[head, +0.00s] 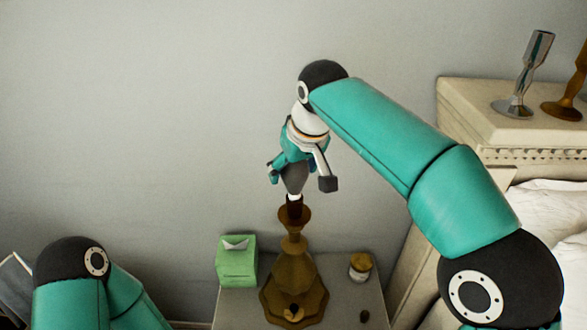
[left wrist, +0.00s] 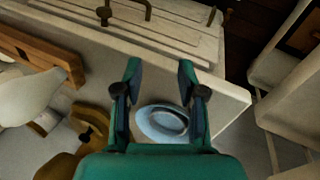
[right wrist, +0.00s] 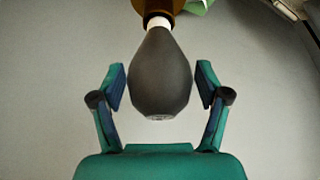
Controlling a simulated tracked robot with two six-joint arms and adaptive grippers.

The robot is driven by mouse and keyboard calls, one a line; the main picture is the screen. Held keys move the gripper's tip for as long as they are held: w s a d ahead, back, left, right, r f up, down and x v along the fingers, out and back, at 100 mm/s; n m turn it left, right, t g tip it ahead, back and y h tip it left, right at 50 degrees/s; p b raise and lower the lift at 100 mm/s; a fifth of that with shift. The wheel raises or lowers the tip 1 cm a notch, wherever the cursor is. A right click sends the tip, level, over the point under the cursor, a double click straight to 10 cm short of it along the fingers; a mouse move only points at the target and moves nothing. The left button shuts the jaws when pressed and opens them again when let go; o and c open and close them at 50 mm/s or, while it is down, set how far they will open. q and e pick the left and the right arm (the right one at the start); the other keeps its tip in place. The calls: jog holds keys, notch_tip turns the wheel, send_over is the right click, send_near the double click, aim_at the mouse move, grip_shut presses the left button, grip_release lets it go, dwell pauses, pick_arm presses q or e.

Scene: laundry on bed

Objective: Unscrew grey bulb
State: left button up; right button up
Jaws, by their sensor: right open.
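The grey bulb (head: 294,178) stands upright in the socket at the top of a brown lamp (head: 293,268). In the right wrist view the dark grey bulb (right wrist: 160,75) has a white neck at the lamp's socket. My right gripper (head: 300,181) is above the lamp with its fingers on both sides of the bulb. My left gripper (left wrist: 157,75) is open and empty; the head view shows only part of my left arm.
The lamp stands on a nightstand (head: 339,302) with a green tissue box (head: 237,262) on its left and a small jar (head: 360,267) on its right. A bed headboard with candlesticks (head: 524,75) is at the right.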

jog(key=m+h, duration=0.1)
jog(key=m, duration=0.2)
jog(key=shift+p, duration=0.35)
jog(key=m+h+p, duration=0.1)
jog(key=m, duration=0.2)
jog(key=shift+r+m+h+p, duration=0.1)
jog(key=shift+m+h+p, duration=0.2)
jog(key=shift+h, duration=0.1)
jog(key=shift+d+r+m+h+p, duration=0.1)
jog(key=shift+m+h+p, duration=0.2)
jog(key=shift+m+p, duration=0.45)
jog(key=shift+f+m, duration=0.2)
jog(key=shift+m, duration=0.35)
jog(key=m+h, duration=0.2)
jog(key=m, duration=0.2)
jog(key=shift+g, duration=0.4)
jog(key=shift+d, duration=0.1)
jog(key=shift+c, duration=0.2)
